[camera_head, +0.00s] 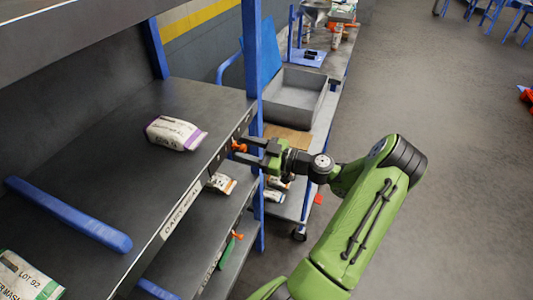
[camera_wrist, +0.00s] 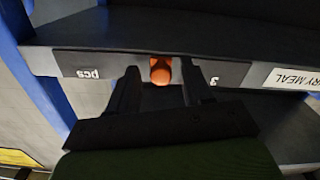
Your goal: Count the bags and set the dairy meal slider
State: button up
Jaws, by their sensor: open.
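One white bag with a purple end (camera_head: 175,133) lies on the upper shelf (camera_head: 130,165), beyond a blue divider bar (camera_head: 68,215). The DAIRY MEAL label (camera_head: 182,208) is on that shelf's front edge; part of it also shows in the wrist view (camera_wrist: 298,80). The orange slider knob (camera_head: 239,147) sits on a dark strip along the same edge. In the wrist view, the knob (camera_wrist: 160,70) is between my open gripper's fingers (camera_wrist: 160,88), with gaps visible on both sides. Upside-down "pcs" shows left of it and "3" right of it. Other scale marks are hidden.
A white bag with a green end (camera_head: 28,277) lies on the near side of the divider. A blue post (camera_head: 252,60) stands beside my gripper. A grey bin (camera_head: 295,95) is behind.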

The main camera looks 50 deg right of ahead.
jog(key=b+v, duration=0.1)
jog(key=v, duration=1.3)
jog(key=shift+s+b, duration=0.15)
jog(key=shift+b, duration=0.15)
